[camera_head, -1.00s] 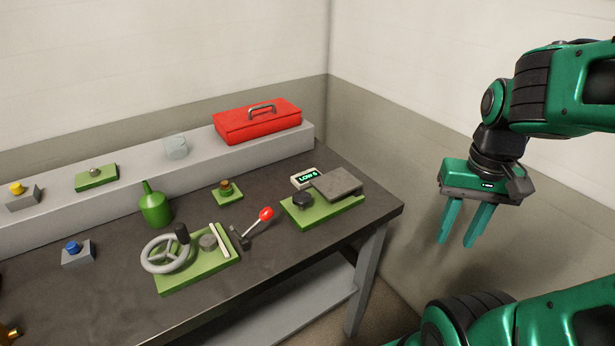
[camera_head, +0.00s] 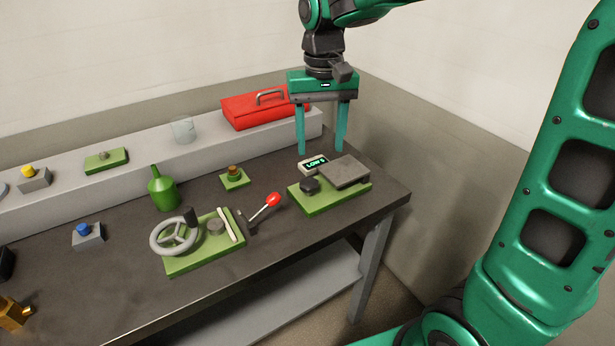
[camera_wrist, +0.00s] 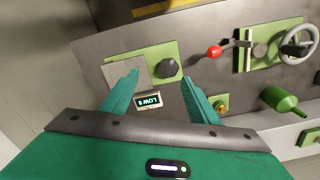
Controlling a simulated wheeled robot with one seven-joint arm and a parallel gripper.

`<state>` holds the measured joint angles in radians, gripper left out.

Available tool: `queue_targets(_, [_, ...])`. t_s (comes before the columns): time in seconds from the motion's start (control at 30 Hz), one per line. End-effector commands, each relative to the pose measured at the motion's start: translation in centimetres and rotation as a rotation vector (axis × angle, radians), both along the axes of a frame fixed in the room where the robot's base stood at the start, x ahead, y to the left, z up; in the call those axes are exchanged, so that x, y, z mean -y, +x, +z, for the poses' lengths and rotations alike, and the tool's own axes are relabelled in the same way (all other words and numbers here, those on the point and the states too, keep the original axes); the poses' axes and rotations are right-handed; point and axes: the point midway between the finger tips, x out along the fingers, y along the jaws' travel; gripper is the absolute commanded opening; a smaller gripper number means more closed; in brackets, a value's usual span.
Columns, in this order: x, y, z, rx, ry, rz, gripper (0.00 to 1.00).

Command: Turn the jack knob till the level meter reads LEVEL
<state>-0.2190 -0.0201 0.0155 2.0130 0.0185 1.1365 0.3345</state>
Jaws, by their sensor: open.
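The jack knob is a dark lobed knob (camera_head: 310,186) on a green base plate (camera_head: 325,199), beside a grey square platform (camera_head: 345,171). Behind it the level meter (camera_head: 313,164) shows a green reading that looks like "LOW 6". In the wrist view the knob (camera_wrist: 169,68) and the meter (camera_wrist: 148,101) also show, the meter upside down. My gripper (camera_head: 320,152) is open and empty, pointing down above the bench near the meter. Its fingers (camera_wrist: 163,92) are apart from the knob, with the meter in the gap between them in the wrist view.
A red-knobbed lever (camera_head: 272,200) stands left of the knob's plate. Further left are a handwheel (camera_head: 174,238) on a green plate and a green oil can (camera_head: 162,191). A red toolbox (camera_head: 250,109) sits on the rear shelf, close behind my gripper.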

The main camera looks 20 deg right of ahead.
Motion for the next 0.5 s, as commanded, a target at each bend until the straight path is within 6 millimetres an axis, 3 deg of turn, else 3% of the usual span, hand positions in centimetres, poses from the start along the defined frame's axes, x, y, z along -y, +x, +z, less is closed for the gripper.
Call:
queue_targets(0.1, [-2.0, 0.8, 0.0, -0.002, 0.004, 0.025, 0.55])
queue_targets(0.27, [-2.3, 0.9, -1.0, -0.003, 0.005, 0.029, 0.55])
queue_targets(0.5, [-2.3, 0.8, -4.9, -0.005, 0.005, 0.030, 0.55])
